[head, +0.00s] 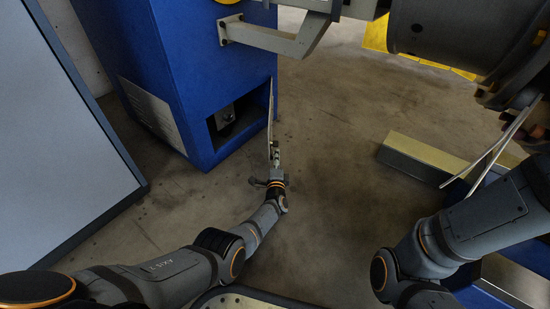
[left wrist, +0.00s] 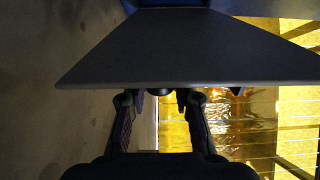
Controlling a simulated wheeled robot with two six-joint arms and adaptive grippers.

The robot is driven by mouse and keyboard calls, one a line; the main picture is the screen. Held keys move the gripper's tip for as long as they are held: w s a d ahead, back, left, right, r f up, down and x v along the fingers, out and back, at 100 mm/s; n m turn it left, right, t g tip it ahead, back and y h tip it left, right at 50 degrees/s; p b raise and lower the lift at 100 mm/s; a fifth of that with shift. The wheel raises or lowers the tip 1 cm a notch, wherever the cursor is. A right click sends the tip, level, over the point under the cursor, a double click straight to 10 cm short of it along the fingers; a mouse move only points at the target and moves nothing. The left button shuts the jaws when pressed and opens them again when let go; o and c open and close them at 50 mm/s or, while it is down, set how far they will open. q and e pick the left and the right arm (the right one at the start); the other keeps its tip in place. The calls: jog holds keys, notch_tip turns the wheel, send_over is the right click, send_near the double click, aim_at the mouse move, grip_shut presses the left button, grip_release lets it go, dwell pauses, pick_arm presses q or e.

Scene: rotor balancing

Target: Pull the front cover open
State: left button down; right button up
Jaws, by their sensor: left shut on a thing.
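The front cover (head: 270,112) stands swung out from the blue cabinet (head: 205,75) and shows nearly edge-on in the head view. Behind it a dark opening (head: 232,118) with a small fitting inside is exposed. My left gripper (head: 275,158) is at the cover's near end and shut on it. In the left wrist view the cover (left wrist: 185,50) is a wide grey plate above the fingers (left wrist: 160,100), with a small dark piece between them at its edge. The exact grip is partly hidden. My right arm shows at lower right, but its gripper is out of view.
A large dark cylindrical machine part (head: 465,30) hangs at upper right. A grey bracket (head: 280,38) sticks out from the cabinet. A beam (head: 420,158) lies at right. A grey panel (head: 55,150) stands at left. The floor (head: 335,130) in the middle is clear.

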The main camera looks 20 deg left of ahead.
pick_arm(q)
jog(key=shift+d+f, duration=0.1)
jog(key=c, duration=1.1)
grip_release()
jog(key=shift+s, duration=0.1)
